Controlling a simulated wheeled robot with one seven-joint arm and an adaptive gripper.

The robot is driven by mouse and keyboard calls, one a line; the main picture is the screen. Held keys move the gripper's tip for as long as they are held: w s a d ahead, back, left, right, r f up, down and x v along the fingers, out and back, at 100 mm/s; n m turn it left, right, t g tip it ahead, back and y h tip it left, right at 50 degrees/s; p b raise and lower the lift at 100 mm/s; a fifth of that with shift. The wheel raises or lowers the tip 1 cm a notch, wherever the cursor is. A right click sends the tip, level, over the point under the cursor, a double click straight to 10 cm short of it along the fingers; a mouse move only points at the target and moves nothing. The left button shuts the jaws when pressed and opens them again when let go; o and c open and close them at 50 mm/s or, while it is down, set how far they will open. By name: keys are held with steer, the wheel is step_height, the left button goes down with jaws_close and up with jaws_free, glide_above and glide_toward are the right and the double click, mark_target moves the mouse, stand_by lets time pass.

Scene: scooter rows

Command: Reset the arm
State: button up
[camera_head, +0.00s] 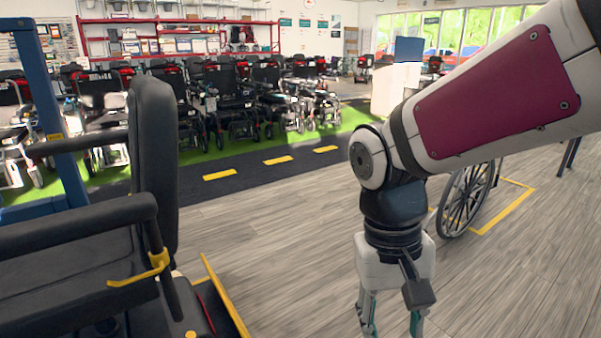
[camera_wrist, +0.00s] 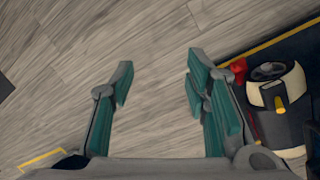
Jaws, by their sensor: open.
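My gripper (camera_head: 391,326) hangs pointing down at the lower right of the head view, over the wood-look floor. Its fingertips run to the bottom edge of that view. In the wrist view my gripper (camera_wrist: 158,85) is open, with its green-padded fingers well apart. Nothing is between the fingers but bare floor below. My arm reaches in from the upper right and bends sharply down at the wrist.
A black scooter seat (camera_head: 155,160) with armrests stands close at the left. A wheelchair wheel (camera_head: 466,200) is behind my wrist at the right. Rows of scooters (camera_head: 228,98) stand at the back on green flooring. The floor (camera_head: 290,235) between is clear.

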steer(key=s+d+r+m+t+y, duration=0.1)
steer(key=s+d+r, duration=0.15)
steer(key=s, duration=0.55)
steer(key=s+d+r+t, duration=0.15)
steer(key=s+d, duration=0.25)
steer(key=s, duration=0.4)
step_height(320, 180, up, 37)
steer(key=t+p, duration=0.3)
steer(key=p, duration=3.1)
steer(key=shift+w+d+f+n+p, duration=0.2)
steer(key=shift+d+n+p, duration=0.05)
steer(key=shift+n+p, duration=0.1)
